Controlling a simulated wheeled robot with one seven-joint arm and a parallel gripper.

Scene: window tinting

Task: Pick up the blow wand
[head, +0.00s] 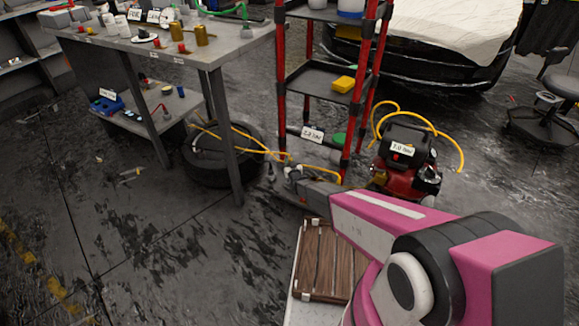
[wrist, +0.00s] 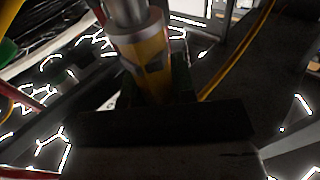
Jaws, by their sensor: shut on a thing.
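My gripper (head: 284,172) is low beside the foot of the red-posted rack, near the tire. In the wrist view my gripper (wrist: 152,95) is shut on a yellow cylinder with a grey metal end, which looks like part of the blow wand (wrist: 143,48). The dark jaw parts hide its lower portion. In the head view the wand is too small and too covered by my gripper to make out. A yellow hose (head: 240,136) passes close to my gripper; its joint to the wand is not clear.
A black tire (head: 215,165) lies left of my gripper, under the edge of the workbench (head: 215,52). The rack (head: 335,80) stands just behind it. A red compressor (head: 407,160) with a looping yellow hose stands to the right. The floor at left is mostly clear.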

